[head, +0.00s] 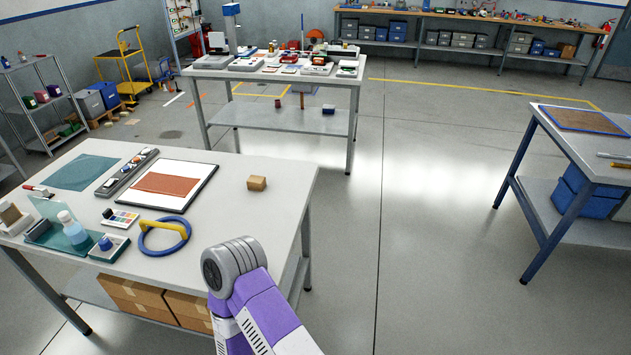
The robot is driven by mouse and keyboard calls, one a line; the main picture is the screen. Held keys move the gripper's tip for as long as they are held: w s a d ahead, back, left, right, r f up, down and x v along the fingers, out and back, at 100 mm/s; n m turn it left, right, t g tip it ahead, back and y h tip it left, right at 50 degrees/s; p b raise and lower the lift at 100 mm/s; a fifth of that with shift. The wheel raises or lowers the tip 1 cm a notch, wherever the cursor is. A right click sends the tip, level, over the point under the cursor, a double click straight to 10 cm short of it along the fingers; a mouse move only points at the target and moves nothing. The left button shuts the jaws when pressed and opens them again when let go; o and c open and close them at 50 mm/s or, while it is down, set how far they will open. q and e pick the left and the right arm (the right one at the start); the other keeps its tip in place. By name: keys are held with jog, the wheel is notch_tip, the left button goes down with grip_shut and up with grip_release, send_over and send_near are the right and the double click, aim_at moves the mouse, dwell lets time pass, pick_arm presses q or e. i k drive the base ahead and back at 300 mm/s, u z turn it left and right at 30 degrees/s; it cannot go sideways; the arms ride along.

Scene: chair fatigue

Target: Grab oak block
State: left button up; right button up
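A small brown wooden block (257,183), which looks like the oak block, lies on the light grey top of the near-left table (225,235). It sits alone near the table's right edge, towards the back. A purple and grey link of my own arm rises from the bottom of the head view, in front of the table's right front corner. No gripper fingers show, so neither gripper is in view.
A framed white board with a rust-coloured sheet (166,184) lies left of the block. Bare tabletop surrounds the block. Open floor (430,240) lies right of the table.

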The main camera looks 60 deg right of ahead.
aim_at(258, 183)
jog(key=z, duration=1.25)
jog(key=i, duration=0.25)
